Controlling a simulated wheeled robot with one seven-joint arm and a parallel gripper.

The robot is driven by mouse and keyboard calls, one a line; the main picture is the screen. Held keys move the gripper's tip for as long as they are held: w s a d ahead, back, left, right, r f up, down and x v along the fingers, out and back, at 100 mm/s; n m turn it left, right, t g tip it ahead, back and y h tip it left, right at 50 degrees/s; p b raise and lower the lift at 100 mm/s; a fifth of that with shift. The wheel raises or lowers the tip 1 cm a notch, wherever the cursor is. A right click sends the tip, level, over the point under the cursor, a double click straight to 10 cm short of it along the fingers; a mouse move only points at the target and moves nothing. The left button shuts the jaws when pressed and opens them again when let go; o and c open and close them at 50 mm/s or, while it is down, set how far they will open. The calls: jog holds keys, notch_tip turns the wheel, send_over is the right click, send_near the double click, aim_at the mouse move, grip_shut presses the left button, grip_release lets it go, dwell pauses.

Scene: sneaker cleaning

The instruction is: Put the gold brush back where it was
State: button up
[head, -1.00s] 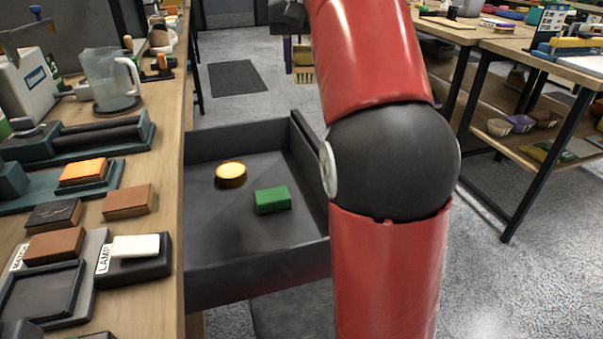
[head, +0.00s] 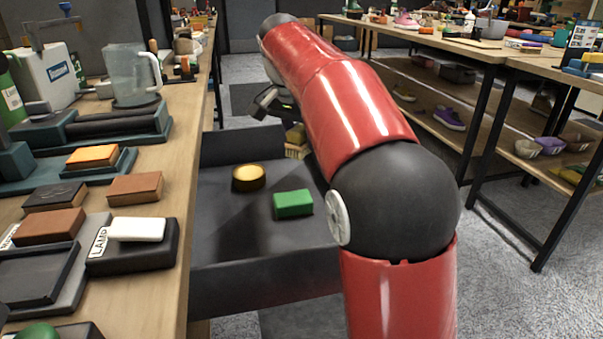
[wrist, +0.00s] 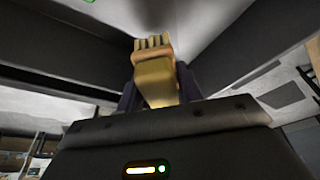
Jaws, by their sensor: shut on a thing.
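The gold brush (wrist: 156,80) is between the two dark fingers of my gripper (wrist: 157,88) in the wrist view, its pale bristles pointing away from my gripper. In the head view the brush (head: 297,143) shows partly beside my red arm, near the far end of an open dark drawer (head: 240,290). My arm hides much of the gripper there. I cannot tell how high the brush is above the drawer or floor.
The drawer holds a round gold-topped tin (head: 249,177) and a green block (head: 293,204). The workbench (head: 180,250) at left carries several blocks, trays and a clear jug (head: 131,75). Shelved tables (head: 490,110) stand at right, with floor between.

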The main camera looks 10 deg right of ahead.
aim_at(295, 131)
jog(key=shift+f+b, duration=0.65)
jog(key=shift+f, duration=2.45)
jog(key=shift+f, duration=0.1)
jog(key=shift+f, duration=0.15)
jog(key=o, duration=0.9)
jog(key=p+v, duration=0.3)
jog(key=v, duration=0.9)
jog(key=shift+r, duration=0.25)
